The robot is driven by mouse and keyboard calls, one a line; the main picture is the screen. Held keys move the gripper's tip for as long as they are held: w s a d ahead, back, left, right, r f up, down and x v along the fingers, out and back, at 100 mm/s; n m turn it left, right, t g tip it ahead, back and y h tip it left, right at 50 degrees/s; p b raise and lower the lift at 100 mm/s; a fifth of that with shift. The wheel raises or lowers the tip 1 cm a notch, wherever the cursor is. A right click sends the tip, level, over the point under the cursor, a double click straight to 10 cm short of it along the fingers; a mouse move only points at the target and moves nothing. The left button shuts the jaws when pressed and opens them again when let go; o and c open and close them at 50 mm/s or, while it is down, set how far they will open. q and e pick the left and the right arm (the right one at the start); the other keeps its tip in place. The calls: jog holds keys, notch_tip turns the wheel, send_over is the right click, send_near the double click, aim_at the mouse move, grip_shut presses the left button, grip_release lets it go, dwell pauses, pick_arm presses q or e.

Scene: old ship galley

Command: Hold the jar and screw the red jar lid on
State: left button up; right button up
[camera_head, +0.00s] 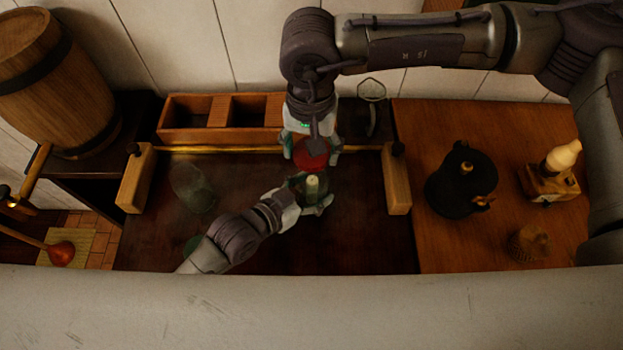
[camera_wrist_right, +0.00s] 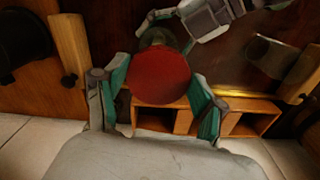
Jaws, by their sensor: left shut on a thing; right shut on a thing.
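The red jar lid (camera_head: 312,153) is in my right gripper (camera_head: 311,145), which reaches down from above and is shut on it. In the right wrist view the lid (camera_wrist_right: 159,75) shows as a red disc between the fingers of the right gripper (camera_wrist_right: 155,95). The jar (camera_head: 312,186) is glass with something pale inside. My left gripper (camera_head: 314,197) is shut on it from the front left. The lid is close to the jar's top in the head view; I cannot tell whether they touch. In the right wrist view the lid partly hides the jar (camera_wrist_right: 157,37).
A glass vessel (camera_head: 192,187) stands at the left of the dark counter. A wooden divided box (camera_head: 200,137) is at the back, behind a brass rail (camera_head: 240,150) with wooden end posts. A black kettle (camera_head: 461,183) and a lamp-like item (camera_head: 551,178) stand on the right table.

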send_over(312, 189)
jog(key=w, duration=0.2)
jog(key=shift+w+a+f, duration=0.1)
jog(key=shift+f, duration=1)
jog(key=shift+w+f, duration=0.1)
jog(key=shift+f, duration=0.95)
jog(key=shift+f, duration=0.1)
jog(key=shift+f, duration=0.8)
jog(key=shift+f, duration=0.55)
